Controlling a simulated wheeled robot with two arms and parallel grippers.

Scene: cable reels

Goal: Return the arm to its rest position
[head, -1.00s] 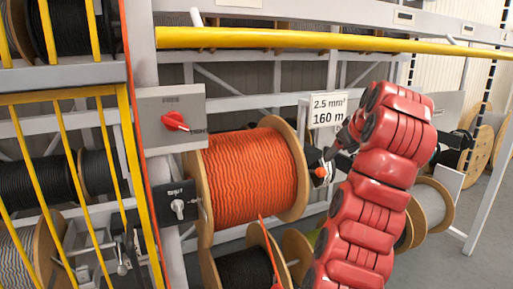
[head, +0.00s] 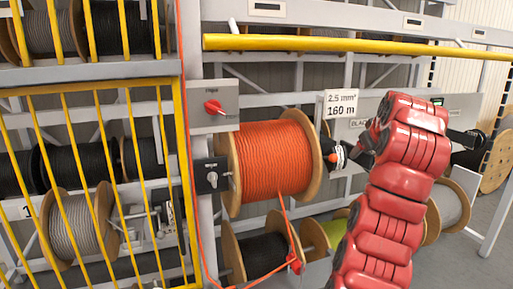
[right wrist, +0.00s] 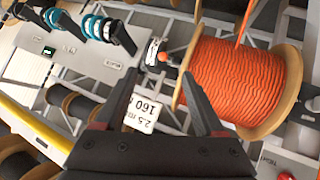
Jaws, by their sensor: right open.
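My right arm rises in red links at the right of the head view. Its dark gripper (head: 364,152) is partly hidden by the arm, a little right of the orange reel's shaft end. In the right wrist view the gripper (right wrist: 160,85) is open, with nothing between its fingers. The orange cable reel (head: 272,160) hangs on the rack and also shows in the right wrist view (right wrist: 230,78). An orange-tipped part (head: 332,157) sits at its right side. My left gripper is not in view.
A label reading 2.5 mm² 160 m (head: 341,104) hangs above the gripper. A yellow bar (head: 350,44) crosses the rack higher up. A yellow barred guard (head: 90,180) stands at left. A black cable reel (head: 262,255) sits below. Grey floor shows at right.

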